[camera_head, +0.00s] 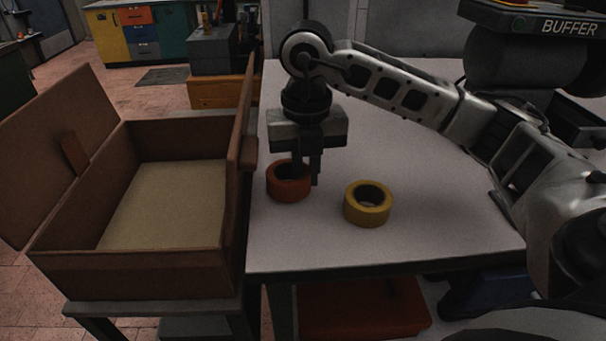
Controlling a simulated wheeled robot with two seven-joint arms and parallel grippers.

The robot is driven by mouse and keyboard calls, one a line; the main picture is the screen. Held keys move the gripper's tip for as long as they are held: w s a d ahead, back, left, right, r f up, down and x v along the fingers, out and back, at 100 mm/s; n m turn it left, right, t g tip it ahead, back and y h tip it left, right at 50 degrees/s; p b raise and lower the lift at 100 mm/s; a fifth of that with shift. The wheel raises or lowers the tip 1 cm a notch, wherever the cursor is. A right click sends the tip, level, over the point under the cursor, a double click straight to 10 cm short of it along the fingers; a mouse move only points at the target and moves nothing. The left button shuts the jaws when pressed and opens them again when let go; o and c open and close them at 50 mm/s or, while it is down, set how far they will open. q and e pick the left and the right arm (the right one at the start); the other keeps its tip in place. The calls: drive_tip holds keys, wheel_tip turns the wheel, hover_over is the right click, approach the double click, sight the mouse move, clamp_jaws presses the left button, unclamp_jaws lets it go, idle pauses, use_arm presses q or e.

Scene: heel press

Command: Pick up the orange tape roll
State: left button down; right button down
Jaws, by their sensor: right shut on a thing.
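The orange tape roll (287,189) lies flat on the light table, near its left edge. My right gripper (307,172) points down over it, with one finger in the roll's hole and the other outside its right wall. The gripper is shut on the roll's right wall. The roll appears to be at table height; I cannot tell if it is clear of the surface. My left gripper is not in view.
A yellow tape roll (368,204) lies on the table (430,225) to the right, close to the gripper. An open brown box (130,262) with raised flaps stands at the left, its right wall beside the table. The table's front right is clear.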

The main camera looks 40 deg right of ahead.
wheel_tip(320, 180, up, 3)
drive_tip(key=shift+f, duration=0.15)
drive_tip(key=s+a+r+p, duration=0.1)
drive_tip(key=s+a+r, duration=0.1)
drive_tip(key=s+r, duration=0.2)
drive_tip(key=s+a+r, duration=0.3)
drive_tip(key=s+r, duration=0.2)
drive_tip(key=s, duration=0.4)
drive_tip(key=shift+a+r+p, duration=0.2)
drive_tip(key=shift+a+p, duration=0.1)
drive_tip(key=shift+p, duration=0.1)
